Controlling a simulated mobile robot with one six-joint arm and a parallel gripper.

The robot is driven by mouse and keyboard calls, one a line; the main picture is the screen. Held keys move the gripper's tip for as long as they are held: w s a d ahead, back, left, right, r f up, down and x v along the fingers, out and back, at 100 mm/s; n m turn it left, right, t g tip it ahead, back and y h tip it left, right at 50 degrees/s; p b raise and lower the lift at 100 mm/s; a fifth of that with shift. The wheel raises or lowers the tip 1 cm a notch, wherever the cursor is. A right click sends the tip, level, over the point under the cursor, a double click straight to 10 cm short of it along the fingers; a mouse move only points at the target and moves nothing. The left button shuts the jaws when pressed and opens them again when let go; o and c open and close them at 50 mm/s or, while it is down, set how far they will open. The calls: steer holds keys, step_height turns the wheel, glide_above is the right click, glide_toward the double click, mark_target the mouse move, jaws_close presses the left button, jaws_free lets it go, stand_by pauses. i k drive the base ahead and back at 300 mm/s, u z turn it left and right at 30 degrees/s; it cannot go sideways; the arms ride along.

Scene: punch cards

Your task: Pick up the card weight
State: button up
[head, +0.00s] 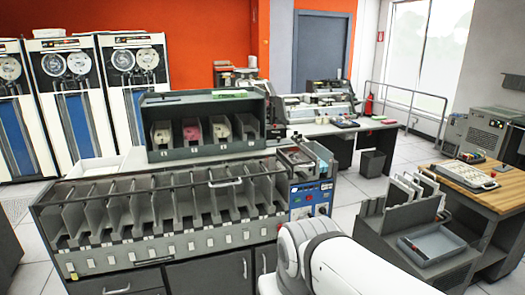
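I cannot make out the card weight with certainty in the head view. The grey card sorter (160,215) stands in front with a row of slanted pockets. At its right end is a feed unit (296,157) with a small dark block on top, too small to identify. Part of my white arm shows at the bottom, right of the sorter's doors. My gripper is out of the picture.
A dark rack (204,105) with several card bins stands on the sorter. At right are a low grey unit (385,240) with an open tray (436,243) and a wooden-topped table (458,176). A desk (345,128) and wastebin (373,163) stand behind. Floor shows between them.

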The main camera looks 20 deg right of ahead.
mark_target(278, 143)
steer(key=z, duration=0.55)
steer(key=i, duration=0.5)
steer(key=z, duration=0.65)
steer(key=i, duration=1.4)
steer(key=u, duration=0.45)
steer(key=i, duration=1.1)
steer(key=u, duration=0.8)
